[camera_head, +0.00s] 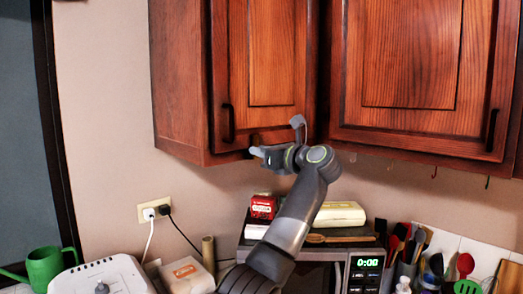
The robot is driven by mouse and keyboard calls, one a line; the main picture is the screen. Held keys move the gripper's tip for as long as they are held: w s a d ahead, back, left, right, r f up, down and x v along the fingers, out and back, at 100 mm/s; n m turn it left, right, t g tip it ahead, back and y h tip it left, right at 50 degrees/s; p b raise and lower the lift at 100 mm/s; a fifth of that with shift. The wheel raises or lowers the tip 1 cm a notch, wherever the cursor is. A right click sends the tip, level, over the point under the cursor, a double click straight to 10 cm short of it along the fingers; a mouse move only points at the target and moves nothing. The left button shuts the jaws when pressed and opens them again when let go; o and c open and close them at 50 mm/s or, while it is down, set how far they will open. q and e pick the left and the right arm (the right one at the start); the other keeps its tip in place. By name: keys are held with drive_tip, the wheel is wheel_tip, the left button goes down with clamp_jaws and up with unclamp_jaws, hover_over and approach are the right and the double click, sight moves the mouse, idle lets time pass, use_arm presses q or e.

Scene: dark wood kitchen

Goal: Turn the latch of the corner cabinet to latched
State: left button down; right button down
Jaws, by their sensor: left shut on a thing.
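The corner cabinet (262,50) is a reddish-brown wood wall cabinet at the upper middle, with its door closed and a black bar handle (228,123) at the door's lower left. A small dark latch (255,139) shows at the door's lower edge. My left gripper (262,151) is at this lower edge, right of the handle. Its fingers are shut on what appears to be the latch, and they hide much of it. The latch's exact angle cannot be made out. My right gripper is not in view.
A second wall cabinet (412,55) adjoins on the right, with hooks below it. Underneath my arm stand a microwave (365,272) with boxes and a wooden spoon on top, and utensils to its right. A toaster (105,277) and green watering can (45,265) are lower left.

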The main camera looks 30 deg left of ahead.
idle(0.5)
use_arm(q)
drive_tip(key=c, duration=1.4)
unclamp_jaws()
drive_tip(key=shift+d, duration=0.1)
drive_tip(key=b+v, duration=0.7)
drive_tip(key=v, duration=1)
drive_tip(key=shift+d, duration=0.15)
